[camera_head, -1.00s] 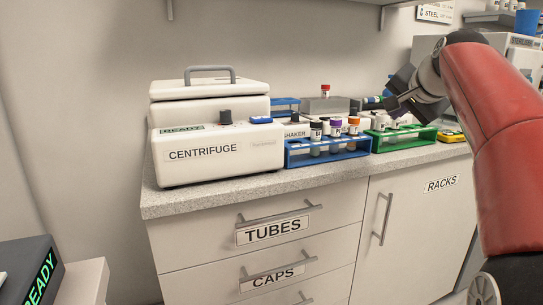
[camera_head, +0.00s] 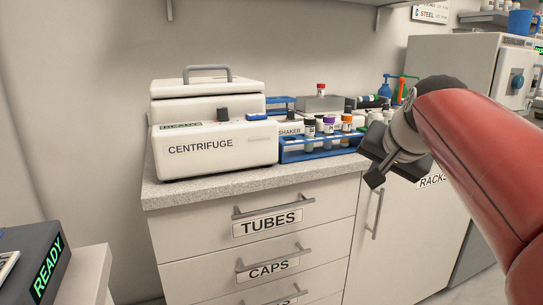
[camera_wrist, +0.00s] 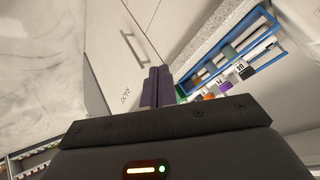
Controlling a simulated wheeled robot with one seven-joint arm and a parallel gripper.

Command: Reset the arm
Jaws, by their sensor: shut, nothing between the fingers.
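My gripper (camera_head: 374,180) hangs in front of the counter's front edge, to the right of the blue rack, at the end of my red arm. In the wrist view its two dark fingers (camera_wrist: 155,88) are together with nothing between them. The gripper is apart from the rack and the cabinet front, as far as the views show.
The white centrifuge (camera_head: 215,145) stands on the counter (camera_head: 215,186) at left. A blue rack (camera_head: 300,154) with several capped tubes stands beside it. Below are drawers marked TUBES (camera_head: 268,222) and CAPS (camera_head: 268,269). A grey cabinet unit (camera_head: 480,75) stands at right.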

